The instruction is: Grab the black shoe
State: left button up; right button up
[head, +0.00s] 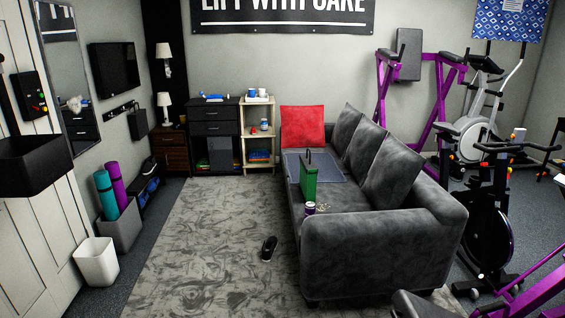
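A black shoe (269,248) lies on the grey patterned rug (205,235), just left of the near end of the dark grey sofa (375,235). Some lighter marking shows on it, too small to make out. It appears clear of the sofa, with bare rug around it. Neither of my grippers shows in the head view.
The sofa holds a green box (309,184), a can (310,208) and a red cushion (303,127). A white bin (96,262) and a grey box with rolled mats (121,236) stand left. Exercise bikes (485,225) stand right. The rug is otherwise open.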

aim_at(268, 248)
jog(key=i, duration=0.75)
jog(key=i+l+u, duration=0.15)
jog(key=i, duration=0.6)
jog(key=i+j, duration=0.75)
jog(key=j, duration=0.05)
